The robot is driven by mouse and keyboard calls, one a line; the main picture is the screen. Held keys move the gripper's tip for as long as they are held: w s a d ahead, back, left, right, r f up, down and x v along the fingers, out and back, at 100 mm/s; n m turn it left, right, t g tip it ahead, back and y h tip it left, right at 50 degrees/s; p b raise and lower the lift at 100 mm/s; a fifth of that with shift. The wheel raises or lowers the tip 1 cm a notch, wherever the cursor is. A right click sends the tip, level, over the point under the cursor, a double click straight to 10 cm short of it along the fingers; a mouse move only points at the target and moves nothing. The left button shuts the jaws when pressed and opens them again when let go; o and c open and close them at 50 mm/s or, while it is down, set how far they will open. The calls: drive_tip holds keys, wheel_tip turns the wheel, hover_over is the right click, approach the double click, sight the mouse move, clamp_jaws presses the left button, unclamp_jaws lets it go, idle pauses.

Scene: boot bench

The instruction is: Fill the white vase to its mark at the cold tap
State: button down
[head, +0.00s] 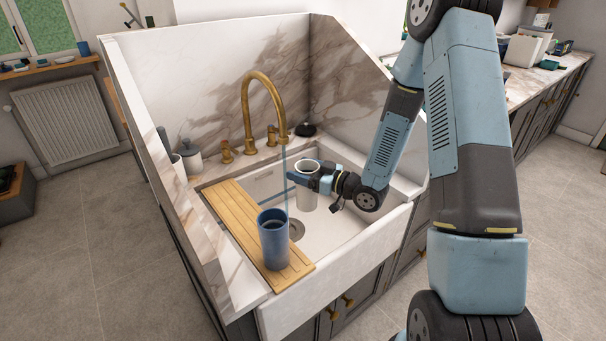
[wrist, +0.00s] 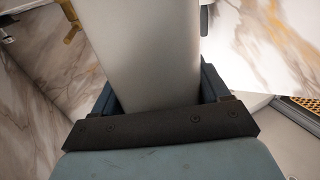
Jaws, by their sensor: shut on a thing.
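The white vase (head: 307,198) is upright over the sink basin in the head view. My gripper (head: 303,179) is shut on its side. In the wrist view the vase's pale wall (wrist: 145,50) fills the space between the fingers. A thin stream of water (head: 284,160) falls from the spout. In the head view it passes just left of the vase, not visibly into its mouth. The mark and the water level inside are not visible.
A blue vase (head: 272,245) stands on a wooden board (head: 232,213) across the sink's left side. The white sink (head: 345,228) has a dark drain (head: 296,229). A lidded grey jar (head: 190,157) stands left of the tap. Marble panels close the back and sides.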

drive_tip(key=shift+r, duration=2.3)
